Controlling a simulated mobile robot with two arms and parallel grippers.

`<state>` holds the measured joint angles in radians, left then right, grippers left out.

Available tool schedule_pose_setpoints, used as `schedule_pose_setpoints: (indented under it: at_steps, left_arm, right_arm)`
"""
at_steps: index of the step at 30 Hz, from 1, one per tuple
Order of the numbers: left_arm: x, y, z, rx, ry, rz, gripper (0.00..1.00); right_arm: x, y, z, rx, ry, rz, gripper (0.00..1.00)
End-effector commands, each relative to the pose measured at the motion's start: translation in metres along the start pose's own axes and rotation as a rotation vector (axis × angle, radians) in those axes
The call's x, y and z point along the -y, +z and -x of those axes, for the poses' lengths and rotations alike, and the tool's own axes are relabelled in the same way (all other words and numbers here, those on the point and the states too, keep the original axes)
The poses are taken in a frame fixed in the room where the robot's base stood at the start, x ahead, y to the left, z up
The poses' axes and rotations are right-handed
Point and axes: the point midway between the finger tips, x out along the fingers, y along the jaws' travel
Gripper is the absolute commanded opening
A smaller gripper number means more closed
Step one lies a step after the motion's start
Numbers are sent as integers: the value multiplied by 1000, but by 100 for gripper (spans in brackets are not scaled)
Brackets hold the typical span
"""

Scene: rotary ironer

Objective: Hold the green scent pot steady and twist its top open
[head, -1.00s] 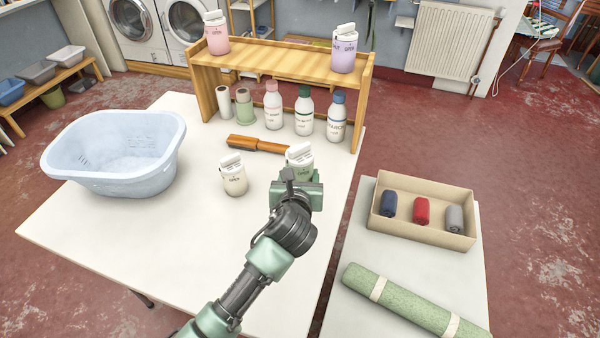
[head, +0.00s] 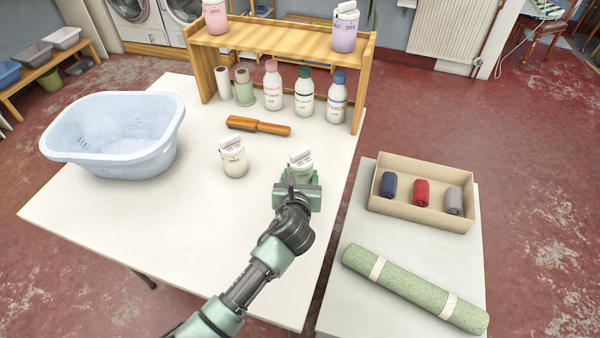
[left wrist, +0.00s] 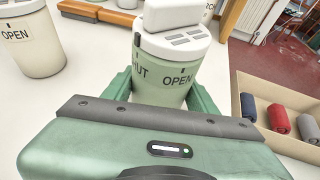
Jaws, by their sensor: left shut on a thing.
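The green scent pot (head: 301,163) has a pale green body and a white top with a raised block and slots. In the left wrist view the pot (left wrist: 168,82) stands upright between my left fingers, with "OPEN" and part of "SHUT" printed on its body. The white top (left wrist: 175,38) sits on the body. My left gripper (head: 298,186) is shut on the body below the top, and its fingers hide the lower part. Whether the pot touches the table cannot be told. My right gripper is in neither view.
A cream pot (head: 233,158) stands just left of the green one. A brush (head: 258,126), several bottles and a wooden shelf (head: 275,40) are behind. A blue basin (head: 112,135) is at left. An open box (head: 420,207) and a green roll (head: 414,288) lie on the right table.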

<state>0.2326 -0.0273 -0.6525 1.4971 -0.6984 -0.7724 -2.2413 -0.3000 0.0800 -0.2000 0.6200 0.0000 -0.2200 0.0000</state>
Motion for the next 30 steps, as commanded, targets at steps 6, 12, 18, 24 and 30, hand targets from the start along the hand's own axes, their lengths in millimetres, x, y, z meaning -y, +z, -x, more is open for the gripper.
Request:
schedule_pose_setpoints:
  at_steps: [6, 12, 18, 24, 30]
  left_arm:
    - [0, -7, -3, 0, 0, -1, 16]
    - [0, -8, -3, 0, 0, -1, 16]
    - [0, -8, -3, 0, 0, -1, 16]
    - [0, -9, -4, 0, 0, -2, 16]
    - [0, -11, -4, -1, 0, 0, 70]
  right_arm:
    - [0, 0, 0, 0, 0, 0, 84]
    - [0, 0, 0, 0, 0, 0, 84]
    - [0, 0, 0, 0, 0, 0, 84]
    - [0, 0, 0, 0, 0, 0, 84]
    - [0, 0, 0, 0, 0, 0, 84]
